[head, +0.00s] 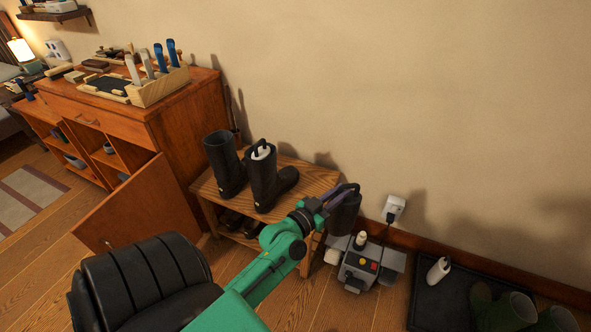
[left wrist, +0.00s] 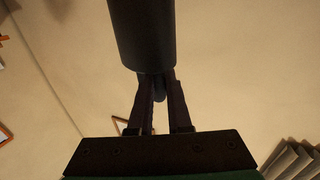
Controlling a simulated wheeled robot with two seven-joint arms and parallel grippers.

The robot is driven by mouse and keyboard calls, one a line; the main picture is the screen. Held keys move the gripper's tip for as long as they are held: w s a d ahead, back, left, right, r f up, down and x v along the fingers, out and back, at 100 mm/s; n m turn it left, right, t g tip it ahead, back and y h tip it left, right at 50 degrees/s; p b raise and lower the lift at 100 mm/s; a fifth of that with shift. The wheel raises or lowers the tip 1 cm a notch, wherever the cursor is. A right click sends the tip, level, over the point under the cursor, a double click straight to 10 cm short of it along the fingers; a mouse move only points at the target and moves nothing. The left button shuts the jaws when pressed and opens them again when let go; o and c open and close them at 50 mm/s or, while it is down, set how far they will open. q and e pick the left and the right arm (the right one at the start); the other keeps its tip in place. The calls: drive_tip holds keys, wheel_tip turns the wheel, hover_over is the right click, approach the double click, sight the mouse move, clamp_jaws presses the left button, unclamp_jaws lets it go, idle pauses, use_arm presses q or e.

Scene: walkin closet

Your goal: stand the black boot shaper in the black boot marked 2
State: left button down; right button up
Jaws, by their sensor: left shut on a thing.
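My left gripper (head: 345,190) is shut on the black boot shaper (head: 344,217), which hangs below it in the head view, right of the bench and over the grey machine. In the left wrist view the shaper (left wrist: 142,35) is a dark cylinder, with its narrow handle between the fingers (left wrist: 158,92). Two black boots stand upright on the wooden bench. The left boot (head: 225,167) shows an open top and nothing seen in it. The right boot (head: 264,185) has a white shaper (head: 262,151) in its top. I cannot read a number on either boot. My right gripper is not in view.
The wooden bench (head: 313,178) has dark shoes on its lower shelf. A grey machine (head: 357,272) with coloured buttons stands right of it, below a wall plug (head: 394,208). A black tray (head: 440,303) holds a white shaper and green boots. An orange-brown cabinet (head: 170,140) stands left.

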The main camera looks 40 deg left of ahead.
use_arm(q)
drive_tip(key=w+a+r+n+y+b, duration=0.1)
drive_tip(key=w+a+r+y+b, duration=0.2)
drive_tip(key=a, duration=0.7)
drive_tip(key=w+a+r+n+y+b, duration=0.15)
drive_tip(key=w+a, duration=0.35)
drive_tip(key=a, duration=0.5)
use_arm(e)
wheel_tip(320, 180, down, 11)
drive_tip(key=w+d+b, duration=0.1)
drive_tip(key=b, duration=0.4)
use_arm(q)
wheel_tip(320, 180, down, 19)
drive_tip(key=b, duration=0.4)
drive_tip(key=shift+s+d+r+h, duration=0.2)
drive_tip(key=shift+d+h, duration=0.15)
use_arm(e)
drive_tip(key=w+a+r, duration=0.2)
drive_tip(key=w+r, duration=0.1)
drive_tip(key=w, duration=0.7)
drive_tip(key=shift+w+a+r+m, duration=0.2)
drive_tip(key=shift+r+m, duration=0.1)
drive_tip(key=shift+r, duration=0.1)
use_arm(q)
drive_tip(key=shift+f, duration=0.1)
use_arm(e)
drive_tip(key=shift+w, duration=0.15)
